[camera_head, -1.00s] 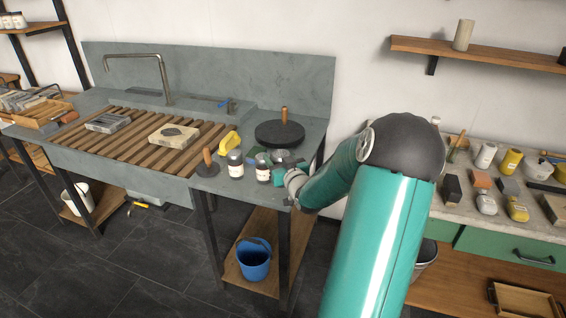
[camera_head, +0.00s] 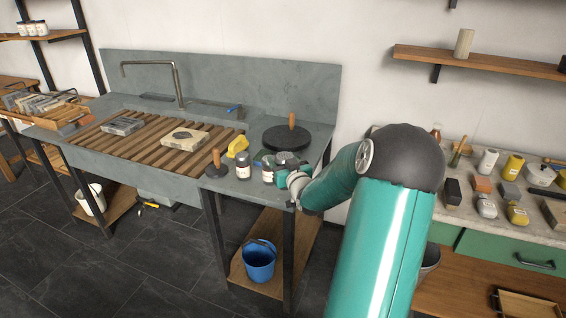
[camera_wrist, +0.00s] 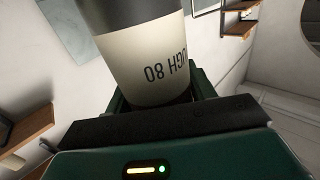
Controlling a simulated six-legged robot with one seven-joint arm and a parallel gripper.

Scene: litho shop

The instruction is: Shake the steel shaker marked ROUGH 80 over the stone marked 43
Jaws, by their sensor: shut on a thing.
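The steel shaker (camera_wrist: 150,58) fills the upper wrist view, its pale label reading "UGH 80" upside down under a dark band. My gripper (camera_wrist: 160,98) is shut around it, green fingers on both sides. In the head view my gripper (camera_head: 284,178) is at the right front of the sink's side counter, beside two labelled containers; the held shaker is hard to make out there. Two stones lie on the slatted rack: a grey one (camera_head: 122,126) at left and a pale one with a dark patch (camera_head: 186,138) at right. No number is readable on either.
A container (camera_head: 243,168), a second container (camera_head: 268,172), a wooden-handled tool (camera_head: 217,165) and a yellow object (camera_head: 238,146) stand near my gripper. Behind is a dark disc (camera_head: 285,138) with an upright handle. A tap (camera_head: 178,85) rises behind the rack (camera_head: 150,150).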

